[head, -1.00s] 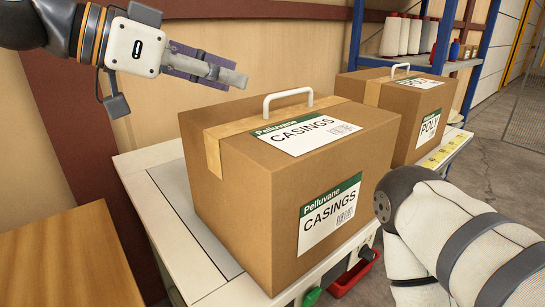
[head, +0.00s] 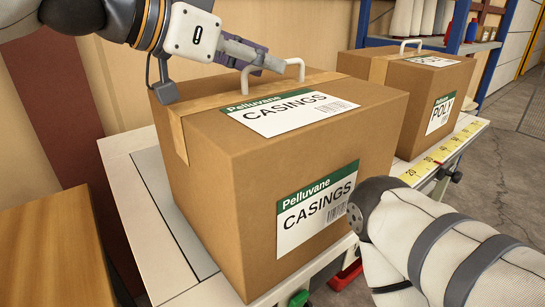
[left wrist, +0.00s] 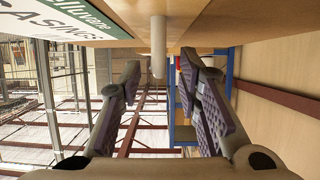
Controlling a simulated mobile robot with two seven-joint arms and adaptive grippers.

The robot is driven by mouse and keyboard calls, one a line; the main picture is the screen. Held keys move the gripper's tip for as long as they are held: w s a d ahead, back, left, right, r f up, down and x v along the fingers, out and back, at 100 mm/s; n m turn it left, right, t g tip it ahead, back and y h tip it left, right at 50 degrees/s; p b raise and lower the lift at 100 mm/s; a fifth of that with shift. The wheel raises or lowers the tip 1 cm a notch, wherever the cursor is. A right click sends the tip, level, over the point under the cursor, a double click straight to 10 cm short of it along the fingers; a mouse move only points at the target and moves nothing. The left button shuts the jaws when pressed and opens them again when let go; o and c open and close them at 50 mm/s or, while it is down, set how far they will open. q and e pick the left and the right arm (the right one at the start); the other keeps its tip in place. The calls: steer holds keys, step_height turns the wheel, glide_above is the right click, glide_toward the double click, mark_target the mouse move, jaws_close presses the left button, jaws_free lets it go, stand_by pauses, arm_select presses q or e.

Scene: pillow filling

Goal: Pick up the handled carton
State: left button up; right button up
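The handled carton (head: 215,145) is a brown box labelled CASINGS with a white handle (head: 301,68) on top. It sits on a pale scale-like table. My left gripper (head: 268,63) is just above the carton's top at the handle and partly overlaps it in the head view. In the left wrist view my left gripper (left wrist: 160,68) is open, and a white handle post (left wrist: 158,45) shows in the gap between the fingertips. I cannot tell how deep the handle sits between them. The right gripper is not in view; only my right arm shows, in front of the carton's right side.
A second handled carton (head: 410,95), labelled POLY, stands behind to the right. The table (head: 150,225) has a yellow ruler (head: 425,163) along its edge. A blue shelf (head: 470,45) holds white cones. A wooden surface (head: 55,250) is at the lower left.

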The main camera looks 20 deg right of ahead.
arm_select(q)
steer(key=shift+w+d+f, duration=0.25)
steer(key=shift+d+f, duration=0.15)
steer(key=shift+d, duration=0.1)
steer(key=shift+r, duration=0.2)
steer(key=shift+c, duration=1.1)
jaws_close()
